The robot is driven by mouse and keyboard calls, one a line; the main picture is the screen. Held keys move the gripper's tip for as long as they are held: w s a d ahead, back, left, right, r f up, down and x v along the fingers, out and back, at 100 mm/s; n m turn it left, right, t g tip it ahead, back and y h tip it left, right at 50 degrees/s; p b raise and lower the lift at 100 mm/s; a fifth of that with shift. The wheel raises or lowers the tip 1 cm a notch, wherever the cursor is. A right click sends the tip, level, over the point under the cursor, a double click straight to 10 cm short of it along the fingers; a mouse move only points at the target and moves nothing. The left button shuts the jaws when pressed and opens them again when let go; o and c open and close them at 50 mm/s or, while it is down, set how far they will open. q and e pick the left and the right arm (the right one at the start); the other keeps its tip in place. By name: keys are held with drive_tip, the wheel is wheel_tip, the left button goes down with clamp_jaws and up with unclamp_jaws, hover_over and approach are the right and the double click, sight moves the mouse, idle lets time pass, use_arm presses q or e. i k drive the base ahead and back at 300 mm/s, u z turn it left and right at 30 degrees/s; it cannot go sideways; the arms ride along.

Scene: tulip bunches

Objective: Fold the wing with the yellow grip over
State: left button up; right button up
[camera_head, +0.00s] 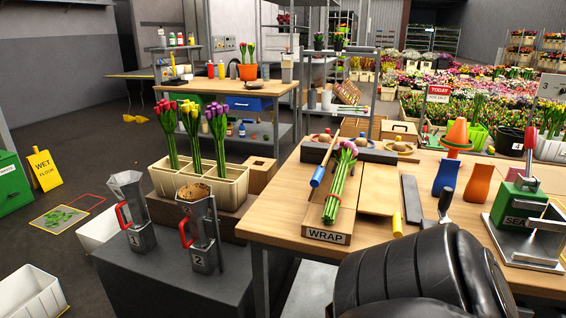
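A wrapping board marked WRAP (326,236) lies on the wooden table. A bunch of purple tulips (340,184), tied with a red band, lies lengthwise on it. The wing (379,190) to its right is a flat tan panel lying open on the table. Its yellow grip (397,224) is at the near right corner. A blue grip (318,173) on a rod is along the left side of the bunch. A black arm part of mine fills the bottom right and hides the table's near edge. Neither of my grippers shows.
Right of the wing are a dark flat bar (411,198), a dark-handled tool (445,203), blue and orange holders and a green SEAL press (517,208).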

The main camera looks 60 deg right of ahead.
sight(380, 193)
drive_tip(key=u, duration=0.1)
drive_tip(key=k, duration=1.2)
drive_tip(key=z, duration=1.85)
drive_tip(key=i, duration=1)
